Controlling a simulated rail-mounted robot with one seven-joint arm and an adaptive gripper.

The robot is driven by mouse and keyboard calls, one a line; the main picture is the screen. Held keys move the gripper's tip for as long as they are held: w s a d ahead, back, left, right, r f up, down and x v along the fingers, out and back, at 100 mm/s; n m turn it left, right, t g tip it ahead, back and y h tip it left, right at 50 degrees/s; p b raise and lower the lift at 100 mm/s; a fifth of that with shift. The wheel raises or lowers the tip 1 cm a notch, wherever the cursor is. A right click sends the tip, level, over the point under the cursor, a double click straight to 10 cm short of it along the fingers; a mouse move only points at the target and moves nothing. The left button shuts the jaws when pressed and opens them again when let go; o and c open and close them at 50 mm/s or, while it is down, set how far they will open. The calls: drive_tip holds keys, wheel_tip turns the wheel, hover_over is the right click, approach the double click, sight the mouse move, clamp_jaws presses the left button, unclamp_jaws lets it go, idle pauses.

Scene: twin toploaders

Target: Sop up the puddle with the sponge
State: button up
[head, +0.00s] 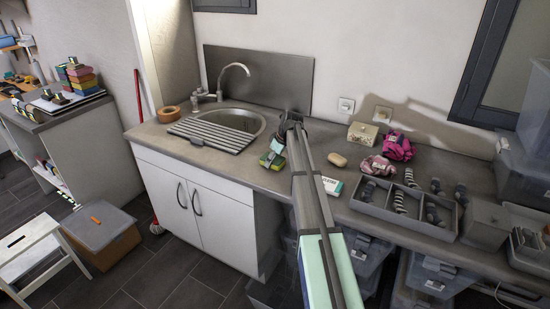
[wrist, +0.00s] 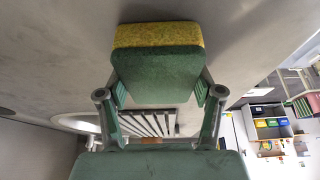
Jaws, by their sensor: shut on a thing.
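My gripper (head: 277,148) is over the worktop just right of the sink, shut on a sponge (head: 270,161). In the wrist view the sponge (wrist: 158,70) shows a green face and a yellow layer, with a finger of my gripper (wrist: 160,92) on either side. The sponge is close to the worktop (head: 237,172); I cannot tell whether it touches it. I cannot make out a puddle in either view; the arm and sponge hide part of the worktop.
A slatted drainer (head: 212,134) lies over the front of the sink (head: 240,119). To the right are a soap bar (head: 338,160), a pink cloth (head: 378,166), a small white box (head: 332,186) and a grey divided tray (head: 390,208) of rolled socks. Bare worktop lies left of the sponge.

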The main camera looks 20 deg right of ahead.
sight(284, 158)
drive_tip(key=shift+s+a, duration=0.15)
drive_tip(key=shift+a, duration=0.1)
drive_tip(key=shift+s+d, duration=0.3)
drive_tip(key=shift+d, duration=0.5)
drive_tip(key=shift+s+d, duration=0.3)
drive_tip(key=shift+d, duration=0.45)
drive_tip(key=shift+s+d, duration=0.3)
drive_tip(key=shift+d, duration=0.5)
drive_tip(key=shift+w, duration=0.1)
drive_tip(key=shift+w+a, duration=0.2)
drive_tip(key=shift+w, duration=1)
drive_tip(key=shift+w+a, duration=0.2)
drive_tip(key=shift+w, duration=1)
drive_tip(key=shift+r, duration=0.1)
